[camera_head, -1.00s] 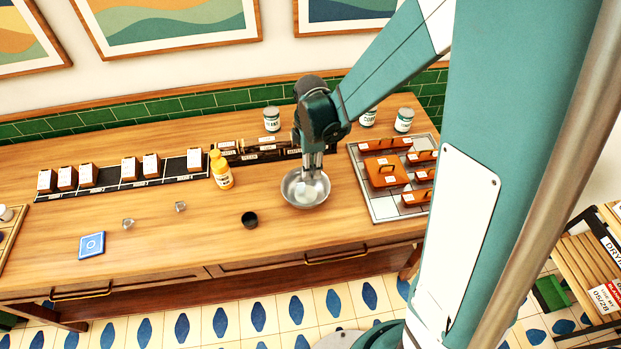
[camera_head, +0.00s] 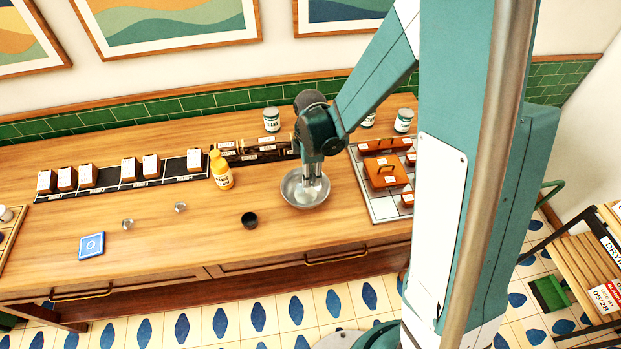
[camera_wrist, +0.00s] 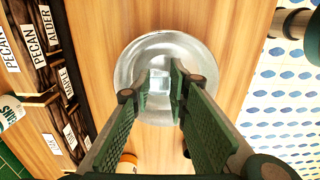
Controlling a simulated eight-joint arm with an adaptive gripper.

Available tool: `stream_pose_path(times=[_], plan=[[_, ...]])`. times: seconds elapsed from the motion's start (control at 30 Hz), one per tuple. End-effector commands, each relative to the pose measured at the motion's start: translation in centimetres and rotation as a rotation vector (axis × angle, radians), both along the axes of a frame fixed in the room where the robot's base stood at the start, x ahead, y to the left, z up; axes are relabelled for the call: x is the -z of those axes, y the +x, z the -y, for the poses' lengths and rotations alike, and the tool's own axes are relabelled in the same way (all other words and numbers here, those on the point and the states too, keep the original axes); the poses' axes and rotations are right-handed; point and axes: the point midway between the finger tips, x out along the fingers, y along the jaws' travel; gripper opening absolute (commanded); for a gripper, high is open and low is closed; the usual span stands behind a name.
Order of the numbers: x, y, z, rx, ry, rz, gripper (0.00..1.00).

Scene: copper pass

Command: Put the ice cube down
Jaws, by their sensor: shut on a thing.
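My gripper (camera_head: 311,190) points down into a shiny metal bowl (camera_head: 289,193) on the wooden counter. In the wrist view my gripper (camera_wrist: 161,90) is shut on a pale, clear ice cube (camera_wrist: 160,80) between its fingertips. The metal bowl (camera_wrist: 133,68) surrounds the fingertips in that view. The fingers hide most of the cube in the head view. I cannot tell whether the cube touches the bowl's bottom.
A small black cup (camera_head: 249,219) and a yellow bottle (camera_head: 221,170) stand left of the bowl. A tray with orange lidded boxes (camera_head: 384,174) is to the right. Small clear pieces (camera_head: 127,224) and a blue coaster (camera_head: 92,245) lie further left, with bare counter between.

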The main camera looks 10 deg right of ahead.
Motion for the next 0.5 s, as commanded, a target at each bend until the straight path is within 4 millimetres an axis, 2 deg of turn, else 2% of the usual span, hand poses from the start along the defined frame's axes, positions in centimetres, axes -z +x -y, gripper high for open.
stream_pose_path(times=[0.2, 0.5], plan=[[1.08, -0.02, 0.01, 0.000, 0.000, 0.000, 0.11], [1.13, -0.04, 0.01, 0.000, 0.000, 0.000, 0.11]])
